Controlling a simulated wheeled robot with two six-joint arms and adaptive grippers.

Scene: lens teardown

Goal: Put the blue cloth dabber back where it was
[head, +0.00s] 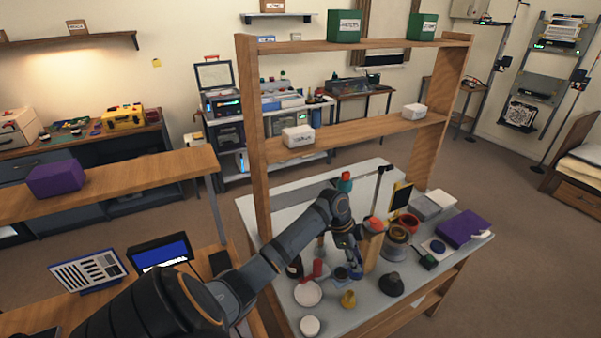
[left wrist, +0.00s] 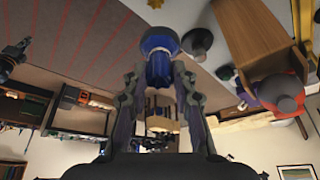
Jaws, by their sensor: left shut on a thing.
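The blue cloth dabber (left wrist: 160,45) shows in the left wrist view between the fingertips of my left gripper (left wrist: 158,78), which is shut on it. In the head view the left gripper (head: 352,257) reaches down over the worktable, just left of a wooden block. The dabber (head: 355,271) shows there as a small blue shape below the fingers, close above the tabletop; whether it touches the table I cannot tell. My right gripper is not in view.
The wooden block (head: 371,251) has a red-topped thing on it. Close by are a white dish (head: 308,293), a yellow piece (head: 348,299), a dark domed piece (head: 390,286) and a red bottle (head: 318,268). A purple box (head: 463,228) lies right. Shelves (head: 355,138) rise behind.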

